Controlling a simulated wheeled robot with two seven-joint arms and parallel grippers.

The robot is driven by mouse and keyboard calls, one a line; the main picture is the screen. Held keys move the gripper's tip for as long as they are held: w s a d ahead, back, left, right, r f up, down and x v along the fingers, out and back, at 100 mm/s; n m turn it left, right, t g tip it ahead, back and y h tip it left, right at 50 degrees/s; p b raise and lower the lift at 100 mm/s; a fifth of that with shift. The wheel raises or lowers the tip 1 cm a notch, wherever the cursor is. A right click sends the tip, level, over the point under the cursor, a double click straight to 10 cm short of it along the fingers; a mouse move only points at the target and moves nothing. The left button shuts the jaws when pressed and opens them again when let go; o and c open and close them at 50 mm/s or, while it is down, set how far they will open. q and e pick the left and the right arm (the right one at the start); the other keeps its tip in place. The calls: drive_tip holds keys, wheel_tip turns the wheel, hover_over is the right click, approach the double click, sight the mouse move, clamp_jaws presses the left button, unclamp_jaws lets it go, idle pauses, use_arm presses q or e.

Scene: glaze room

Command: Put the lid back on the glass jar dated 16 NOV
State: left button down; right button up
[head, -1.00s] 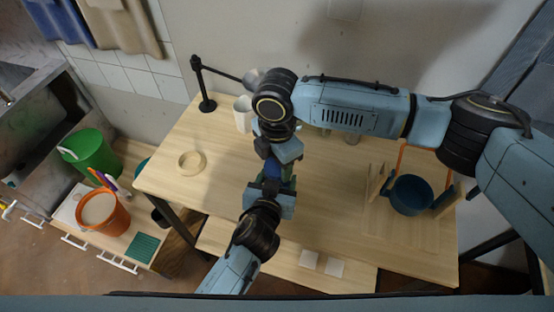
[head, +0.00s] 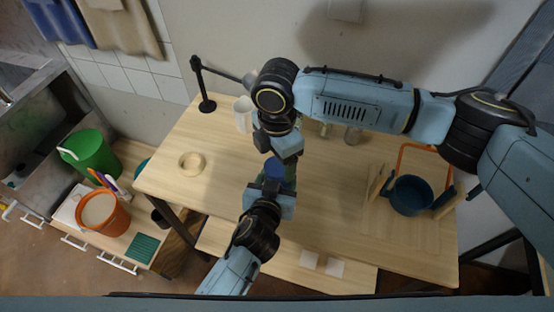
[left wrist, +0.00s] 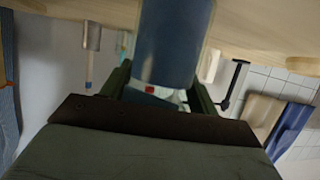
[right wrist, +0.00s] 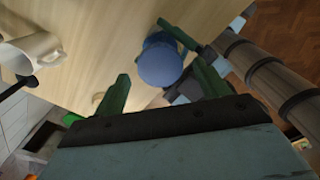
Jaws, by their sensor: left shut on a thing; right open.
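A blue cylindrical thing (head: 275,168) with a round, flat end is held between the fingers of my left gripper (head: 276,182), above the table. It fills the upper middle of the left wrist view (left wrist: 172,45) and shows end-on in the right wrist view (right wrist: 160,64). I cannot tell whether it is a lid. My right gripper (head: 280,152) is open and empty, just beyond the blue thing. Two glass jars (head: 353,135) (head: 326,130) stand at the back of the table, partly behind my right arm. No date is readable on them.
A white mug (head: 243,115) and a black stand (head: 207,104) are at the back left. A wooden ring (head: 191,163) lies on the left. The table between ring and board (head: 320,200) has free room.

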wheel_tip(320, 180, up, 3)
drive_tip(key=shift+f, duration=0.2)
drive_tip(key=o, duration=0.6)
drive_tip(key=shift+c, duration=0.2)
wheel_tip(320, 180, up, 12)
idle(0.3)
use_arm(q)
drive_tip(key=shift+c, duration=1.5)
unclamp_jaws()
